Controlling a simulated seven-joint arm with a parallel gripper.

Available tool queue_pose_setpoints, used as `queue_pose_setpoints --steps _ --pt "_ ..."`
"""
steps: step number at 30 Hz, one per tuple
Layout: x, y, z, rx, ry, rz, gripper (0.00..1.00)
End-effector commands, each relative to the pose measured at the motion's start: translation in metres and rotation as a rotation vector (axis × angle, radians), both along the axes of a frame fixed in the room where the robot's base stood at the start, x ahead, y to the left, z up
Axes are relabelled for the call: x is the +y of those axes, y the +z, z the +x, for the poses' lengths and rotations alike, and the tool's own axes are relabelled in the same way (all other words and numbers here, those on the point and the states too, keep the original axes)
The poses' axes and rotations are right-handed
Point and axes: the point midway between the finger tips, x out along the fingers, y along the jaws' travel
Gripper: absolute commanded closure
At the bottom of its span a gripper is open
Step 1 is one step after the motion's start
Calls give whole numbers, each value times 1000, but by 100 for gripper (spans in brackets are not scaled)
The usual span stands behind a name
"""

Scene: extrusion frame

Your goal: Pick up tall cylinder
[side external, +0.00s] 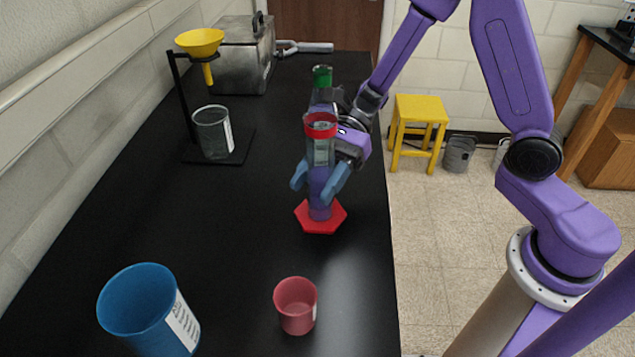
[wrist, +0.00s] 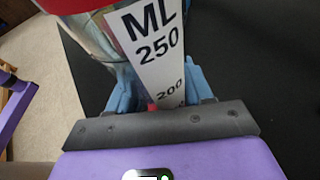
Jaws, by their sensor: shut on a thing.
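The tall cylinder (side external: 320,152) is a clear graduated cylinder with a red collar at its top and a red hexagonal base (side external: 322,219). It stands upright over the black bench; I cannot tell whether its base touches the surface. Its lower part looks purple. My gripper (side external: 317,187) is shut on the cylinder's lower body, with a blue finger on either side. In the wrist view, the cylinder's white scale (wrist: 155,40), reading "ML 250", fills the upper middle between my blue fingers (wrist: 163,92). The cylinder's base is hidden there.
A green-topped piece of glassware (side external: 322,77) stands just behind my gripper. A red cup (side external: 296,306) and a blue beaker (side external: 150,312) stand in front. A funnel stand (side external: 181,100) with a glass beaker (side external: 213,133) is at left. A metal box (side external: 243,60) is at the back.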

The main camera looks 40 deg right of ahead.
Motion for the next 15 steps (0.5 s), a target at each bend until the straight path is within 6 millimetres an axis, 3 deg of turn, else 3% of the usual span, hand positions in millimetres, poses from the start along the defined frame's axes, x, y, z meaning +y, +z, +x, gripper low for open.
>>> queue_pose_setpoints --steps 15 --pt "-1 34 -2 -3 1 3 84"
